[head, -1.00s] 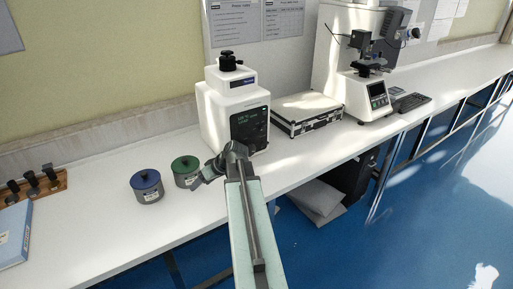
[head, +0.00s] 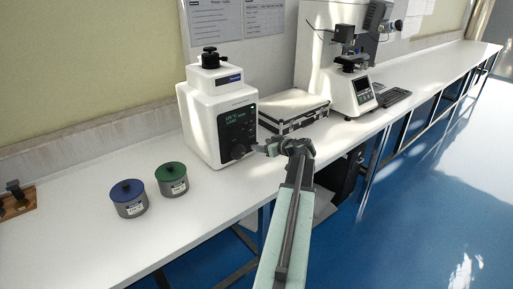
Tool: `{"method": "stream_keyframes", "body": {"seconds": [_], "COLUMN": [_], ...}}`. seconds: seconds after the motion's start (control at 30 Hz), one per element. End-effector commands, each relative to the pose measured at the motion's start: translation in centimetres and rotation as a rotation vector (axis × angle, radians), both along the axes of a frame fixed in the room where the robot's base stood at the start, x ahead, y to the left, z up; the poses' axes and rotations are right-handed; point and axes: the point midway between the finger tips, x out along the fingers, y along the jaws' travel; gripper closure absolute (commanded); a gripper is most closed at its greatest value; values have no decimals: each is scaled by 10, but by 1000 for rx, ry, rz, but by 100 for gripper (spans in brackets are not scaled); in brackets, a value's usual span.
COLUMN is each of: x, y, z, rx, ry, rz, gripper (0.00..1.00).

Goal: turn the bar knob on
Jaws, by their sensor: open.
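The white mounting machine (head: 215,115) stands on the bench with a black control panel and a lit display facing me. A dark round knob (head: 238,151) shows low on that panel; its bar and angle are too small to tell. My gripper (head: 260,149) is at the end of my arm, just to the right of the knob, pointing left toward it. Its jaws are open and empty. I cannot tell whether a fingertip touches the knob; a small gap seems to show.
A blue-lidded pot (head: 129,198) and a green-lidded pot (head: 172,179) stand left of the machine.

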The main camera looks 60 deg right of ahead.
Motion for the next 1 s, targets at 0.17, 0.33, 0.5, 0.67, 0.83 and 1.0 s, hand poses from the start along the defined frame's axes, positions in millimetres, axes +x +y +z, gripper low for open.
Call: {"method": "stream_keyframes", "body": {"seconds": [0.17,0.33,0.5,0.67,0.83,1.0], "x": [29,35,34,35,37,36], "y": [-9,-9,-9,-8,-8,-9], "z": [-15,-14,-14,-14,-14,-15], "rx": [1,1,1,2,7,46], "ry": [0,0,0,0,-2,-17], "rz": [3,4,4,4,8,7], "gripper": [40,40,57,100,100,100]}}
